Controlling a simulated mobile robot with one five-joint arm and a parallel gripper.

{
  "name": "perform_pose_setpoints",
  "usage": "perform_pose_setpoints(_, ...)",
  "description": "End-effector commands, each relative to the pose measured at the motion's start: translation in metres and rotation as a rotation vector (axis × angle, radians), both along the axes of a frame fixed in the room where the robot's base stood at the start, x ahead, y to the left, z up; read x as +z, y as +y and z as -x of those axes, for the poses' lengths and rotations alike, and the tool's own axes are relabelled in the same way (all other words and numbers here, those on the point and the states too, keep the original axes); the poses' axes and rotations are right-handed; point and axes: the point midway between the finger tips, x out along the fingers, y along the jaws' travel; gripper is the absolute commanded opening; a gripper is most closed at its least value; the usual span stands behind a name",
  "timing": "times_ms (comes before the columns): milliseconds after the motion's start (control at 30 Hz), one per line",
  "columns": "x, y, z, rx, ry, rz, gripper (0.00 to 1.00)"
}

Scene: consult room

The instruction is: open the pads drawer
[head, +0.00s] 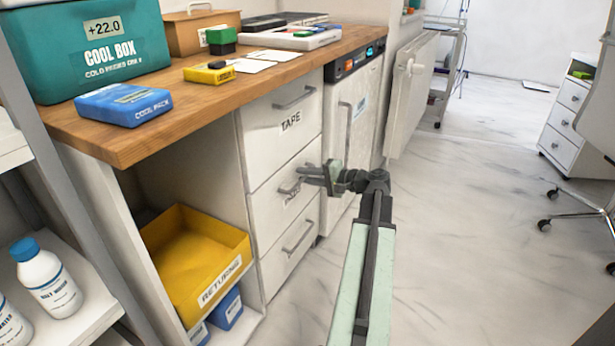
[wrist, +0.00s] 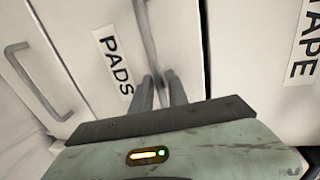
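The pads drawer (head: 270,205) is the white middle drawer of a stack of three, and its front looks flush with the others. Its label reads PADS (wrist: 117,60) in the wrist view, and my gripper partly hides it in the head view. Its bar handle (wrist: 146,32) runs down to my fingertips in the wrist view. My gripper (head: 305,177) is at this handle in the head view. In the wrist view the two dark fingers (wrist: 160,88) sit close together with the handle's end between them. I cannot tell whether they grip it.
The tape drawer (head: 285,125) is above and a third drawer (head: 290,250) below, both shut. A yellow returns bin (head: 195,262) stands in the open bay at left. A small white appliance (head: 360,125) is at right. Clear floor (head: 460,250) lies right of my arm.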

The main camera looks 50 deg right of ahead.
Motion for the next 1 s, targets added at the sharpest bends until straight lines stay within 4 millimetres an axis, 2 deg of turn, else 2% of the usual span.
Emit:
perform_pose_setpoints(67, 0.0002, -0.0001, 0.0003, 0.0, 0.0, 0.0, 0.17)
perform_pose_setpoints(100, 0.0002, -0.0002, 0.0003, 0.0, 0.0, 0.0, 0.06)
perform_pose_setpoints(133, 0.0001, -0.0002, 0.0005, 0.0, 0.0, 0.0, 0.0)
perform_pose_setpoints(1000, 0.0003, -0.0013, 0.0013, -0.002, -0.001, -0.001, 0.0)
